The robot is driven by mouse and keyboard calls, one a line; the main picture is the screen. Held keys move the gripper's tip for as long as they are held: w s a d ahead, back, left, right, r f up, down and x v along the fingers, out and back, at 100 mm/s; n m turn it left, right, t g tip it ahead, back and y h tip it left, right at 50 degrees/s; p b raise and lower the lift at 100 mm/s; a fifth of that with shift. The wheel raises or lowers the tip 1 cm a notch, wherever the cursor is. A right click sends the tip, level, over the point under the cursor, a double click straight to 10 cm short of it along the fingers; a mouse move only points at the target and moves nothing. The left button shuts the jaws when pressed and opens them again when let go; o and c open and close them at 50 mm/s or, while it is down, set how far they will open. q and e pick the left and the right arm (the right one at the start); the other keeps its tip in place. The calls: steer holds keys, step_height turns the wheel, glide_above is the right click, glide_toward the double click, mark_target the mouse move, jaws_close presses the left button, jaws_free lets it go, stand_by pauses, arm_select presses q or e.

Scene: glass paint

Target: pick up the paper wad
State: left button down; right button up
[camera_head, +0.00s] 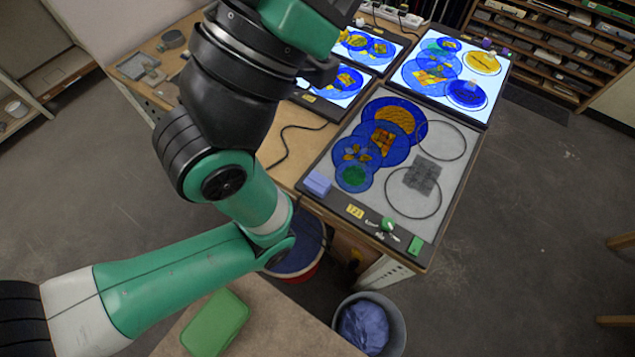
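I cannot clearly identify a paper wad in the camera_head view. A crumpled blue mass (364,326) lies inside a grey bin (397,318) at the bottom; I cannot tell whether it is paper or a liner. My green and black arm comes in from the left, bends near the picture's middle and rises out past the top edge. It hides part of the workbench and floor. Neither of my grippers shows in the view.
A light panel (458,140) with blue and yellow glass discs, a blue block (318,183) and small green items stands on the workbench. Lit panels (478,55) stand behind it. A green case (216,322) lies on a nearer table.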

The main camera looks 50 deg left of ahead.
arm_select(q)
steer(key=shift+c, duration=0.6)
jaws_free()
